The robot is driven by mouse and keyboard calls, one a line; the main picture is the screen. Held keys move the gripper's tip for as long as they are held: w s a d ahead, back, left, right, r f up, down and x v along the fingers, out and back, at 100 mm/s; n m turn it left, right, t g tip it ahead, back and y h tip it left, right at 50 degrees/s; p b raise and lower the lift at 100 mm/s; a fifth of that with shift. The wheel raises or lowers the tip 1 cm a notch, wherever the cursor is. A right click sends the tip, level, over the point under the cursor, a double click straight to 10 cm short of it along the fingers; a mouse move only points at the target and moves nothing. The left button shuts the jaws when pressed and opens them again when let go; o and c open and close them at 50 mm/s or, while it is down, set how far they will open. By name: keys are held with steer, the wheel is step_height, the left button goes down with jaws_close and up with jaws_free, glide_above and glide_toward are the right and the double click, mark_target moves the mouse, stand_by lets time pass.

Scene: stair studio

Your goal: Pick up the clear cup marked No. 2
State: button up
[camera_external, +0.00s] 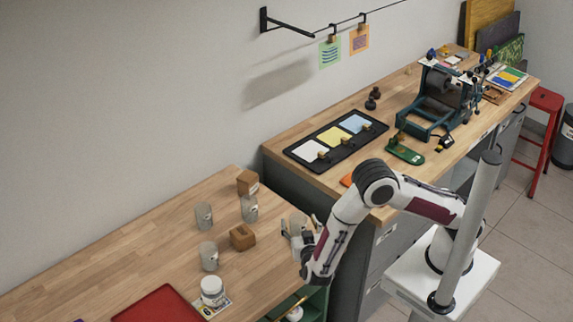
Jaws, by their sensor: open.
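Clear cups with small labels stand on the lower wooden table: one at the left (204,216), one beside a wooden block (249,208) and one nearer the front (209,256). Another clear cup (298,221) seems to stand right at my gripper, partly covered by it. The numbers on the labels are too small to read, so I cannot tell which cup is No. 2. My gripper (288,236) is open at the table's right edge, pointing left. I cannot tell whether its fingers are around the cup there or just beside it.
Wooden blocks (242,237) (247,182) stand among the cups. A white jar (212,291) and a red tray (158,305) are near the front. A higher bench (290,133) with a black tray of coloured sheets and a press rises behind. The table's left part is clear.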

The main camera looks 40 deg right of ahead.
steer(key=shift+x, duration=1.05)
steer(key=c, duration=1.2)
